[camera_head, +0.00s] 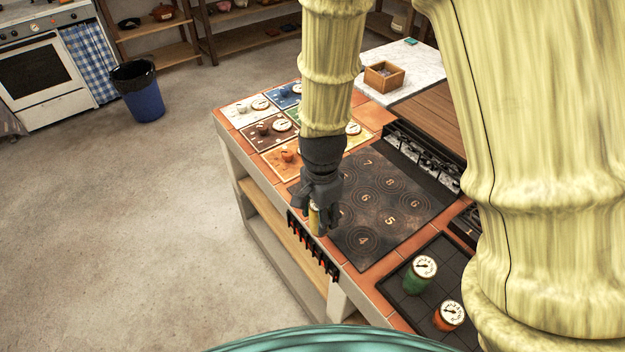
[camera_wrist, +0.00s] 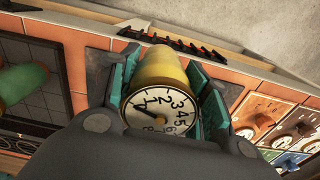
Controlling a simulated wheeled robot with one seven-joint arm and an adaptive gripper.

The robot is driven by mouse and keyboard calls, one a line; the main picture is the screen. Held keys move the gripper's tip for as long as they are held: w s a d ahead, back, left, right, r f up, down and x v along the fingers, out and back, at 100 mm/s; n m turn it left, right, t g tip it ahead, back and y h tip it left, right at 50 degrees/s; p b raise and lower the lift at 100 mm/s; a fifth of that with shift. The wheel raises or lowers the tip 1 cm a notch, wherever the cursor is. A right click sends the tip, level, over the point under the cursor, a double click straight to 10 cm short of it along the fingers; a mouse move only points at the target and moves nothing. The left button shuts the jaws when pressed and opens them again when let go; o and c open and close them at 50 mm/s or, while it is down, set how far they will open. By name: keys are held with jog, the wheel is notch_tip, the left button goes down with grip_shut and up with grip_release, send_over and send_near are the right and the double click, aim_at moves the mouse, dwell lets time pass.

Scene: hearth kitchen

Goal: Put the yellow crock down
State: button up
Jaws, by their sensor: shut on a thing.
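The yellow crock (camera_wrist: 160,70) is held between the teal-padded fingers of my gripper (camera_wrist: 165,90) in the wrist view, with its white numbered dial facing the camera. Only a sliver of the yellow crock (camera_head: 314,220) shows there between the fingers. I cannot tell how far its base is above the counter.
Coloured tiles with small pots (camera_head: 275,128) lie at the far left of the counter. A black rack (camera_head: 313,245) runs along the front edge.

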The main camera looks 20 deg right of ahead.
jog(key=shift+w+d+r, duration=0.15)
jog(key=shift+w+r, duration=0.05)
jog(key=shift+w, duration=0.05)
jog(key=shift+m, duration=0.3)
jog(key=shift+w+d+f+p, duration=0.65)
jog(key=shift+w+f+p, duration=0.3)
jog(key=shift+w, duration=1.55)
jog(key=shift+w+d+f+p, duration=0.65)
jog(key=shift+w+p, duration=0.45)
jog(key=shift+w, duration=1.45)
jog(key=shift+w+d+f+p, duration=0.6)
jog(key=shift+w+f+p, duration=0.4)
jog(key=shift+w, duration=1.5)
jog(key=o, duration=1.4)
jog(key=shift+r, duration=0.25)
jog(key=shift+r+b, duration=1.75)
jog(key=shift+r, duration=4.15)
